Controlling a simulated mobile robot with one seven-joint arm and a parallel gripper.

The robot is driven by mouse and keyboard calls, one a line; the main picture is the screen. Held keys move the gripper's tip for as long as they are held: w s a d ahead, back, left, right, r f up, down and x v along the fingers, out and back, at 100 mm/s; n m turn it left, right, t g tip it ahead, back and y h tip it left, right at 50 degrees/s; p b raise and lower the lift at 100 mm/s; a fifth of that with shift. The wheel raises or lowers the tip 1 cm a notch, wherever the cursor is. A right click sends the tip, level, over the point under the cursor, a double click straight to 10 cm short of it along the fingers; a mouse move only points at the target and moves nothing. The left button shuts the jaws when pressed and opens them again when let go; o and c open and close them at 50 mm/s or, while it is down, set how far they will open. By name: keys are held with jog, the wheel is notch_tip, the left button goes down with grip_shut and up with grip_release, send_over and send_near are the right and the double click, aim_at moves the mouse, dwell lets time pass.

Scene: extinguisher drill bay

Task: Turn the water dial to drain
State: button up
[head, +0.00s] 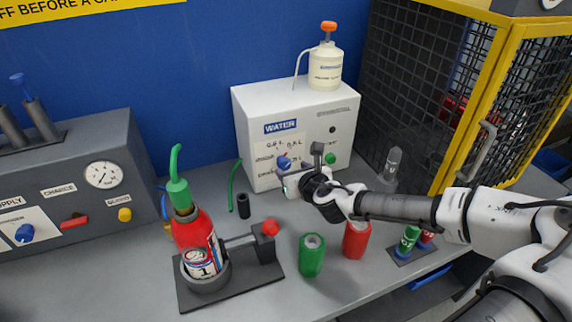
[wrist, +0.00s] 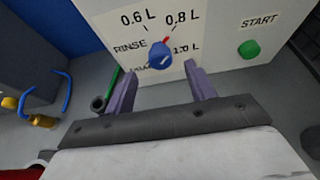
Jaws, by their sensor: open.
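The blue water dial (wrist: 160,56) is on the front of the white water unit (head: 250,120). In the wrist view its red pointer is up and slightly right, towards the 0.8 L mark. Labels for RINSE, 0.6 L and 1.0 L surround it; a lower-left label is partly hidden and hard to read. The dial also shows in the head view (head: 284,162). My gripper (wrist: 160,82) is open and empty, its two fingers below and to either side of the dial, apart from it. In the head view my gripper (head: 288,186) is close in front of the unit.
A green START button (wrist: 249,49) is right of the dial. A white bottle (head: 325,65) stands on the unit. A red extinguisher (head: 196,232) is held in a stand at front left. Green (head: 312,255) and red (head: 356,240) cylinders stand near my arm. A yellow-framed cage is at right.

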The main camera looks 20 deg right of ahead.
aim_at(286, 164)
jog(key=x, duration=0.5)
jog(key=shift+w+f, duration=0.15)
jog(key=shift+w, duration=0.2)
jog(key=shift+c, duration=0.4)
jog(key=c, duration=0.9)
